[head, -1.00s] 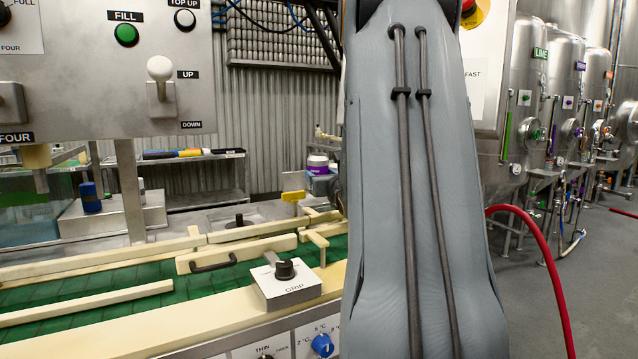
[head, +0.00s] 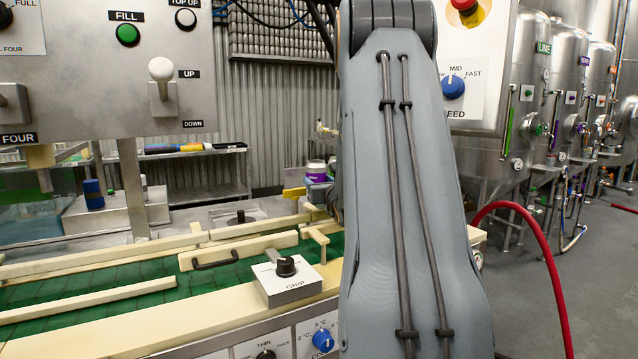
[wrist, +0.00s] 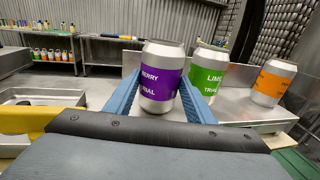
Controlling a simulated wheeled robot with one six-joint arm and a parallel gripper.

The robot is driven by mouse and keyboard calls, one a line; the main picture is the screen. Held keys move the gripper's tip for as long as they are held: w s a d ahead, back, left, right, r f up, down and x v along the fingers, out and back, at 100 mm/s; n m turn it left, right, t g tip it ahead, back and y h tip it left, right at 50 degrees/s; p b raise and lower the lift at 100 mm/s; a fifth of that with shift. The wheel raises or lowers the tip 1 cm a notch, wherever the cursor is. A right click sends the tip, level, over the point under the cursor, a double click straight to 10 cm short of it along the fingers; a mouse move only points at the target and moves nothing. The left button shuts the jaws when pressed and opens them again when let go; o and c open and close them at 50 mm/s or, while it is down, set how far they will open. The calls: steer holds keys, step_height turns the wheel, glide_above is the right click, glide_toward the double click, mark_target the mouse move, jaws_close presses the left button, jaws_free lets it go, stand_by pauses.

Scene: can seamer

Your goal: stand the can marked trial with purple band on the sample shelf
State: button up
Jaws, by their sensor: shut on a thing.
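The purple-banded can (wrist: 160,78), lettered "BERRY" and partly visible "TRIAL", is upright between the two blue fingers of my gripper (wrist: 157,92) in the wrist view. The gripper is shut on it. Whether its base touches the steel surface cannot be told. In the head view the can (head: 316,171) shows small, just left of my arm, which hides part of the gripper. A green-banded "LIME" trial can (wrist: 207,75) stands close behind right of it, and an orange-banded can (wrist: 272,82) farther right. Which surface is the sample shelf is unclear.
The cans at right stand on a steel surface (wrist: 238,108) by a grey corrugated wall. A far rack (wrist: 55,66) at left holds several cans and bottles. In the head view, the green conveyor (head: 130,311) with cream rails and a grip knob box (head: 290,285) lies at left.

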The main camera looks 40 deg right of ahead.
steer(key=o, duration=1)
steer(key=shift+s+r, duration=0.15)
steer(key=b+v, duration=0.2)
steer(key=v, duration=0.9)
steer(key=shift+s+a, duration=0.2)
steer(key=shift+s, duration=0.1)
steer(key=shift+r, duration=0.1)
